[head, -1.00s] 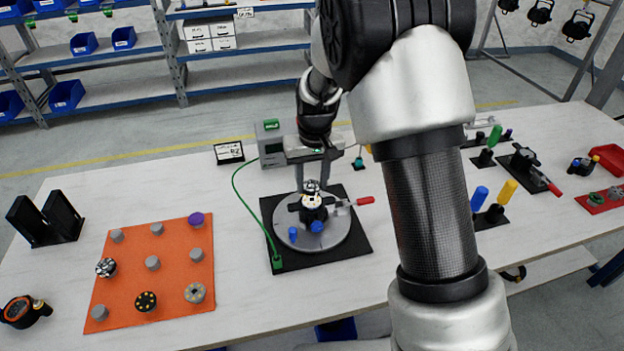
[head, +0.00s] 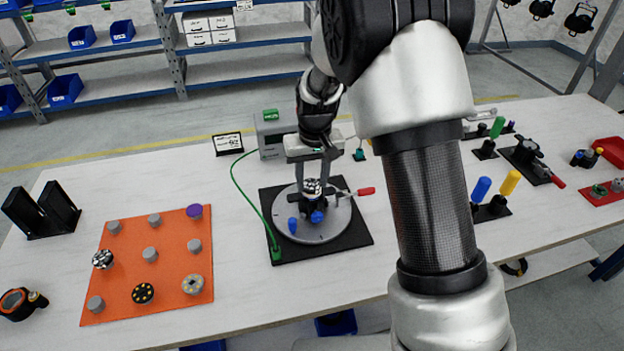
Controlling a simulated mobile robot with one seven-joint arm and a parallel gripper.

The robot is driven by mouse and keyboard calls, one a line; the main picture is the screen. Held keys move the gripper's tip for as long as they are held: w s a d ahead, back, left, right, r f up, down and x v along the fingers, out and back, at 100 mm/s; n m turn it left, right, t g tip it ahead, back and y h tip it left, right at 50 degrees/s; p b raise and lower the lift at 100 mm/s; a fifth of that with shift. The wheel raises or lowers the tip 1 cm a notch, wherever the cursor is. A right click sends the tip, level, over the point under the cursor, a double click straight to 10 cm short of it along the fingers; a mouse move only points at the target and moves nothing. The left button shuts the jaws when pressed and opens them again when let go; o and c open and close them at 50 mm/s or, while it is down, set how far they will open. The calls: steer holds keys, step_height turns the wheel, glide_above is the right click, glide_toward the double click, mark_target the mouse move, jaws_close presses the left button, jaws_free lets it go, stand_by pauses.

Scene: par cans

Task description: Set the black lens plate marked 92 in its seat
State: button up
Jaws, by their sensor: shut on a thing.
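My gripper (head: 312,184) points straight down over the fixture, with a finger on each side of a small black-and-white round piece. It is shut on this piece, which seems to be the lens plate (head: 312,187); no number can be read on it. The fixture, with dark blocks and blue knobs (head: 317,216), stands on a grey round disc (head: 325,233) on a black base. The plate is at the top of the fixture. I cannot tell whether it touches the seat, which the plate and fingers hide. A red-handled clamp (head: 364,191) reaches in from the right.
An orange mat (head: 125,253) with grey pegs and several round plates lies left. A sign (head: 228,143) that seems to read 92 and a grey box (head: 272,137) stand behind. Black stands with coloured handles (head: 481,188) are right. White tabletop between mat and base is clear.

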steer(key=shift+f, duration=0.2)
stand_by(0.6)
steer(key=o, duration=0.7)
steer(key=o, duration=0.6)
steer(key=shift+r, duration=0.15)
steer(key=r, duration=0.5)
steer(key=s+r+p, duration=0.1)
steer(key=r, duration=0.5)
steer(key=s+r, duration=0.1)
steer(key=r, duration=0.5)
steer(key=shift+d, duration=0.25)
